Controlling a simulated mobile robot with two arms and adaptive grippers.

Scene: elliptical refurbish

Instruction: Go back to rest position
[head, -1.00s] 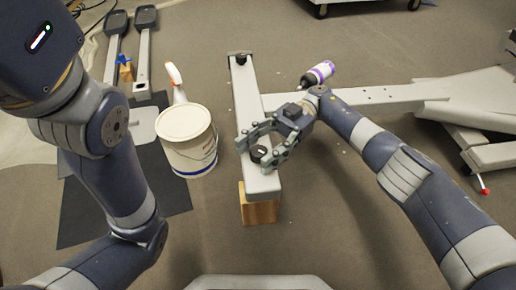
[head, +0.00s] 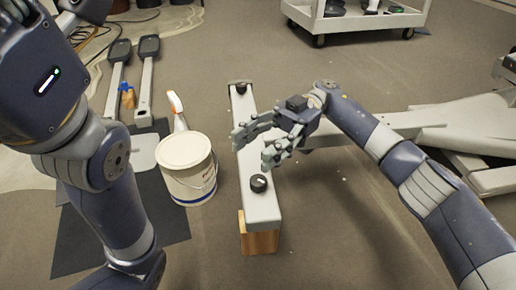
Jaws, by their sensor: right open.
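My right gripper (head: 252,149) is open and empty above the grey beam (head: 264,205), near the middle of its length. A black knob (head: 258,183) stands on the beam, a little nearer than the fingers and apart from them. Another black piece sits at the beam's far end. My left arm crosses the left side of the view; its gripper is not in the picture.
The beam's near end rests on a wooden block (head: 260,242). Grey machine parts (head: 455,123) lie right. A white cart (head: 367,19) stands at the back.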

